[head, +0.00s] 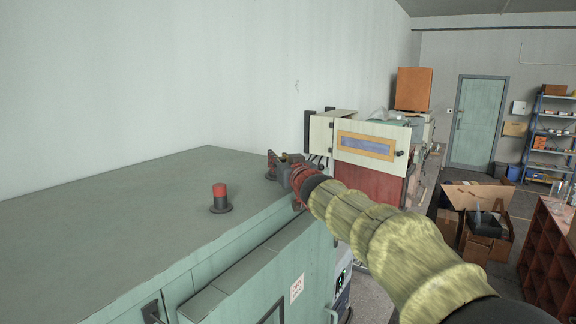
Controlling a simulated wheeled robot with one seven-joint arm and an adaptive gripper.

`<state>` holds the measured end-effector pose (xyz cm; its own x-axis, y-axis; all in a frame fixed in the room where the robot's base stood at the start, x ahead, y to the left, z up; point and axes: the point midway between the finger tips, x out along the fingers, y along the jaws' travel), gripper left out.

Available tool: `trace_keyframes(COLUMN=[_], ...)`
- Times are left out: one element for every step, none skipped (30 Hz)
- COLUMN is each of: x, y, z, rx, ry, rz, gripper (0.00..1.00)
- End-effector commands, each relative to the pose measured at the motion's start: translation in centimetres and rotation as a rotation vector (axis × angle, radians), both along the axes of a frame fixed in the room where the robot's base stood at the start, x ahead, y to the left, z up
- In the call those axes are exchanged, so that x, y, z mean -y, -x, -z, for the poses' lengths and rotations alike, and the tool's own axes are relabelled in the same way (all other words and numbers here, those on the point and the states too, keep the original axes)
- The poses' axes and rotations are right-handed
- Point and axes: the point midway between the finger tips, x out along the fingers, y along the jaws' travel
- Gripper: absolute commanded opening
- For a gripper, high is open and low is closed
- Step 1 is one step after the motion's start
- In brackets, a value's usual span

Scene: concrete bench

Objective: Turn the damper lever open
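A green metal cabinet (120,220) fills the lower left of the head view. A short post with a red top and a dark round base (220,197) stands upright on its top, near the front edge. My arm reaches in from the lower right in a yellowish ribbed sleeve. My gripper (281,168) is at the far right corner of the cabinet top, well apart from the red-topped post. A small red and dark part (271,162) shows right beside the fingers; I cannot tell whether they touch it. No damper lever is clearly recognisable. The fingers are too small and dark to read.
Behind the gripper stands a cream and red machine (365,150) with an orange box (413,89) behind it. Open cardboard boxes (478,197) and a red-brown shelf unit (550,245) are at the right. The left part of the cabinet top is clear.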

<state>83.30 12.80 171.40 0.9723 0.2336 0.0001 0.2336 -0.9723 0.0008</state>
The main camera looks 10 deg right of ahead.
Motion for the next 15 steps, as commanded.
trace_keyframes(x=[0.02, 0.03, 0.04, 0.04, 0.05, 0.05, 0.06, 0.06, 0.06, 0.05, 0.05, 0.05, 0.05, 0.05, 0.04], y=[0.01, 0.01, 0.01, 0.01, 0.01, 0.01, 0.01, 0.01, 0.01, 0.01, 0.01, 0.01, 0.01, 0.00, 0.00], z=[-0.13, -0.14, -0.16, -0.16, -0.17, -0.16, -0.16, -0.16, -0.16, -0.15, -0.14, -0.12, -0.11, -0.09, -0.08], rx=[0.001, 0.001, 0.001, 0.001, 0.001, 0.001, 0.001, 0.001, 0.001, 0.001, 0.001, 0.000, 0.000, 0.000, 0.000], ry=[-0.001, 0.000, 0.000, 0.000, 0.000, 0.000, 0.000, 0.000, 0.000, 0.000, 0.000, 0.000, 0.000, 0.000, 0.000], rz=[0.001, 0.001, 0.001, 0.001, 0.001, 0.001, 0.001, 0.001, 0.001, 0.001, 0.001, 0.000, 0.000, 0.000, 0.000], gripper=[0.00, 0.00, 0.00, 0.00, 0.00, 0.00, 0.00, 0.26, 0.28, 0.30, 0.31, 0.34, 0.35, 0.37, 0.39])
